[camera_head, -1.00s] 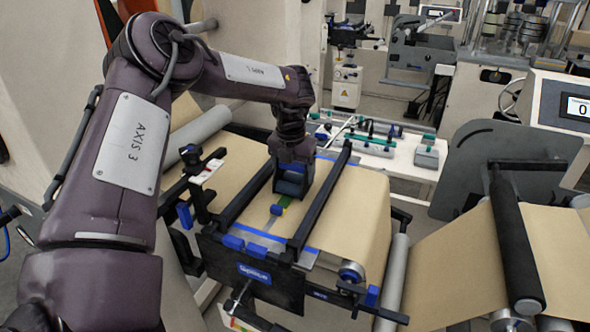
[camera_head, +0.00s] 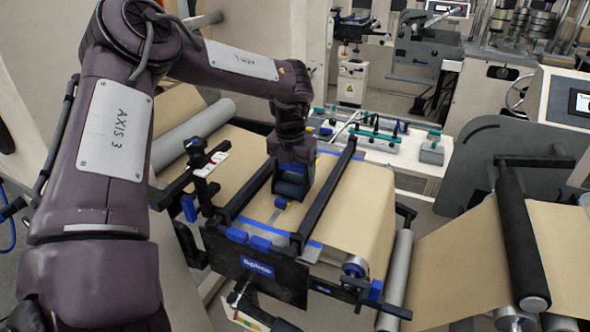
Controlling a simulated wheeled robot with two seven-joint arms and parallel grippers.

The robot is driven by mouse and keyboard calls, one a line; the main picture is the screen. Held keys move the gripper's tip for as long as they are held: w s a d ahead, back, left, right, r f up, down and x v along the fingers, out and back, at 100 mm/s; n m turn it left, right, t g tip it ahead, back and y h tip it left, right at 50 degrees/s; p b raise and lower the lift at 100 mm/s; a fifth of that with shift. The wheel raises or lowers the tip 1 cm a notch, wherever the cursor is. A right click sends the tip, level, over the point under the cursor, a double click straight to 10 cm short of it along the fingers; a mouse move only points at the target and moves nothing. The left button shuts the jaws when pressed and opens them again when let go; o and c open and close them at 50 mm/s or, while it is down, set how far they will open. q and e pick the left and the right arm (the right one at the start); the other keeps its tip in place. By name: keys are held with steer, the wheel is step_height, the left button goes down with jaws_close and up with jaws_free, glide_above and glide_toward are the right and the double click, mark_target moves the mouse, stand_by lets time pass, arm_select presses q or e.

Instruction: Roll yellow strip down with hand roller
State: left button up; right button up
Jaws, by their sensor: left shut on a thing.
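My left gripper (camera_head: 289,188) points down over the brown paper web on the splice table (camera_head: 262,228), between two black bars. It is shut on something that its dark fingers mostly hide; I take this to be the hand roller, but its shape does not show. Whether the roller touches the strip cannot be told. My right gripper is not seen.
Black bars (camera_head: 327,192) flank the gripper on both sides. Blue clamps (camera_head: 248,239) line the table's front edge. A bench with small tools (camera_head: 380,137) stands behind. A dark roller (camera_head: 522,240) carries paper at the right.

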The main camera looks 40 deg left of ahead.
arm_select(q)
steer(key=shift+s+d, duration=0.15)
steer(key=shift+s, duration=0.55)
steer(key=shift+s+d, duration=0.2)
steer(key=shift+s, duration=0.4)
steer(key=shift+f, duration=0.1)
steer(key=shift+s, duration=0.1)
